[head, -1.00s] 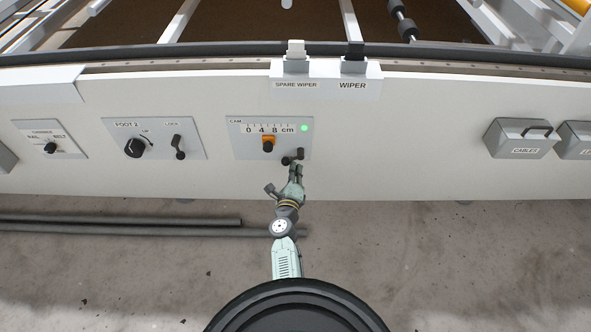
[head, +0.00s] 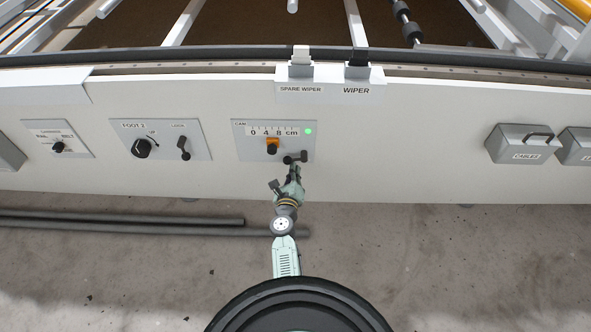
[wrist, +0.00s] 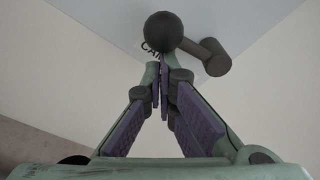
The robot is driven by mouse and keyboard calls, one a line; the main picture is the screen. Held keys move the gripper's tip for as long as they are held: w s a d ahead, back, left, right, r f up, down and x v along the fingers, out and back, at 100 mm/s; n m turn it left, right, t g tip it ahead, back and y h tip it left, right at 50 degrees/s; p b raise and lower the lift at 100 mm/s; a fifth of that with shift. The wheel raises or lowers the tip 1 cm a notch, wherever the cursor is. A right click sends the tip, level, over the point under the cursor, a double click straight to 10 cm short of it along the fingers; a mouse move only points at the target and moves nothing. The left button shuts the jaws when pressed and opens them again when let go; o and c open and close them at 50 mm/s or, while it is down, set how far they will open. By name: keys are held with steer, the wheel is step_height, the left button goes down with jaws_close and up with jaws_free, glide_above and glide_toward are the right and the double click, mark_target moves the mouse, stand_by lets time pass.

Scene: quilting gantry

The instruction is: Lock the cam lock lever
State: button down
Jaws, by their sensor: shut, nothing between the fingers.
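The cam lock lever (head: 303,156) is a dark handle with a round knob at the lower right of the CAM panel (head: 243,142). It points left in the head view, nearly level. In the wrist view the lever's ball knob (wrist: 165,32) is at top centre, with its thick pivot end (wrist: 210,57) to the right. My gripper (head: 294,168) is just below the lever, its fingers shut and empty. In the wrist view the fingertips (wrist: 162,66) meet just below the knob; I cannot tell whether they touch it.
The CAM panel also has an orange-capped slider (head: 272,146) under a cm scale and a lit green lamp (head: 308,132). Left is the FOOT 2 panel (head: 200,148) with a knob and its own lock lever (head: 184,148). A grey CABLES box (head: 524,143) is at right.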

steer(key=shift+a+r+m, duration=0.2)
steer(key=shift+r+m, duration=0.05)
steer(key=shift+m, duration=0.25)
stand_by(0.3)
steer(key=f+b, duration=0.1)
steer(key=d+f+b, duration=0.2)
steer(key=f, duration=0.1)
steer(key=shift+w+d+b, duration=0.15)
steer(key=shift+w+b, duration=0.25)
steer(key=s+r+p, duration=0.1)
steer(key=s+r, duration=0.1)
steer(key=s, duration=0.8)
steer(key=shift+a, duration=0.45)
